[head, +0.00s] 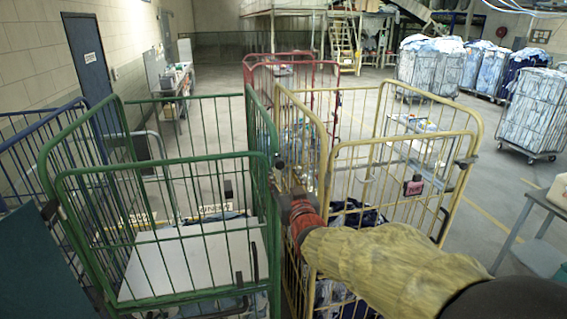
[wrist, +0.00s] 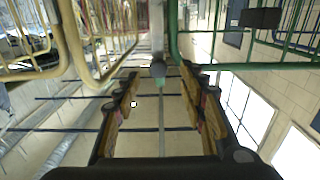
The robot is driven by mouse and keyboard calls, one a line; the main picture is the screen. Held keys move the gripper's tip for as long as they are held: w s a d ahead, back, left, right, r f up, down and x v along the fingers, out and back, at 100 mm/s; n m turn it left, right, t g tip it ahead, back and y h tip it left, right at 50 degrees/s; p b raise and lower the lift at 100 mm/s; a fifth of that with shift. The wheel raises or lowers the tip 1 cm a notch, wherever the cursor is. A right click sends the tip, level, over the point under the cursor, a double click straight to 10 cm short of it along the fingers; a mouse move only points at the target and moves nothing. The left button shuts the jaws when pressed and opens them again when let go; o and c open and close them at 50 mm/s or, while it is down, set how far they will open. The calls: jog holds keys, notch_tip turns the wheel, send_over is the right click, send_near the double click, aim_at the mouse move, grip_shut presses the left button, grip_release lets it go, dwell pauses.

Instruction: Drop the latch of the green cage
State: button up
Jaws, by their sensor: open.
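The green cage (head: 165,165) stands at the left of the head view, its front gate facing me. A small black fitting (head: 279,164) sits at its front right corner, and it may be the latch. My gripper (head: 287,193), beyond a red wrist part and a yellow sleeve, is just below and right of that corner, between the green and yellow cages. In the wrist view my gripper (wrist: 160,88) has its fingers spread, with a dark round knob (wrist: 158,69) seen between their tips. I cannot tell whether anything touches the knob. Green bars (wrist: 235,66) show beyond.
The yellow cage (head: 404,143), holding dark cloth, stands close on the right. A red cage (head: 290,61) is behind, and a blue cage (head: 42,150) is at far left. A grey table (head: 540,203) stands at the right edge. The gap between green and yellow cages is narrow.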

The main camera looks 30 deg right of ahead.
aim_at(280, 167)
jog(key=shift+p+x, duration=0.95)
jog(key=shift+x, duration=3.05)
jog(key=shift+s+d, duration=0.1)
jog(key=shift+d, duration=0.05)
jog(key=shift+c, duration=0.6)
grip_shut()
